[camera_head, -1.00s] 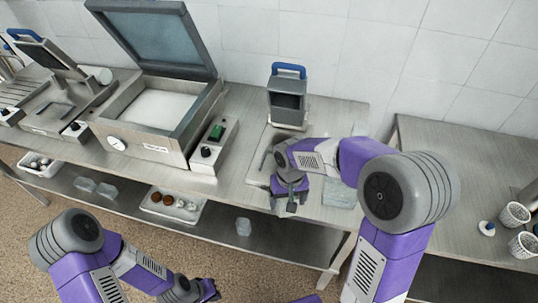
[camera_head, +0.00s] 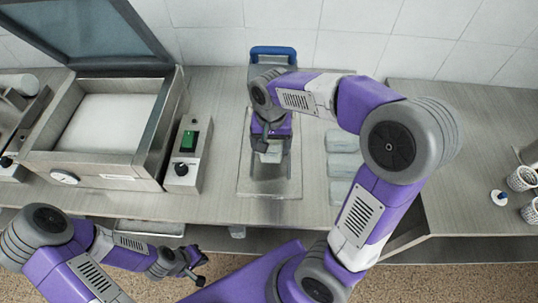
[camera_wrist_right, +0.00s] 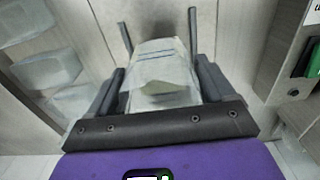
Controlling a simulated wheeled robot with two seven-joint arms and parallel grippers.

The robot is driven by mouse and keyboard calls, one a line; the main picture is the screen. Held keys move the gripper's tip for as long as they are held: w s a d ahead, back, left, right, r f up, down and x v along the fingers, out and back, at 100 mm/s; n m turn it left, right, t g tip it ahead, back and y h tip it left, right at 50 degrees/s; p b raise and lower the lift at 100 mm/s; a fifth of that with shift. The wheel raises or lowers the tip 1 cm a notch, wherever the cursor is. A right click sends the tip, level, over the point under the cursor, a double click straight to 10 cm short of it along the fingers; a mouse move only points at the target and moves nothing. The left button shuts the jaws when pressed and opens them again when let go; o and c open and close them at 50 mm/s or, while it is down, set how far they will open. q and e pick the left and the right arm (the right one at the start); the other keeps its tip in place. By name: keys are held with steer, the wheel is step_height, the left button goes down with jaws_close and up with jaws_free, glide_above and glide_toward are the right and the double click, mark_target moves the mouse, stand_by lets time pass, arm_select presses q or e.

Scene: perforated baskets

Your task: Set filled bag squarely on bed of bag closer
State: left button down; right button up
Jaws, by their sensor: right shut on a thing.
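The bag closer (camera_head: 274,54) is a metal press with a blue handle, standing upright at the back of a thin metal base plate on the table. My right gripper (camera_head: 270,148) is over the front of it and shut on a pale, boxy filled bag (camera_wrist_right: 160,75). In the right wrist view the bag sits between both dark fingers, roughly in line with them, with a thin dark bar beyond each side. My arm hides much of the closer, and I cannot tell whether the bag touches its bed. My left gripper (camera_head: 192,268) is low at the front, its fingers too small to read.
Several similar pale bags (camera_head: 343,165) lie in a column right of the closer. A large open-lidded machine (camera_head: 110,160) with a green-switched control box (camera_head: 188,150) stands to the left. A separate table (camera_head: 455,180) at the right has white perforated baskets (camera_head: 522,178).

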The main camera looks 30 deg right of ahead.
mark_target(270, 155)
steer(key=shift+w+f+b, duration=0.1)
steer(key=shift+f+b, duration=0.65)
steer(key=shift+f, duration=2.05)
steer(key=shift+f, duration=0.2)
steer(key=o, duration=1)
step_height(270, 155, up, 11)
steer(key=p, duration=0.3)
steer(key=shift+r, duration=0.75)
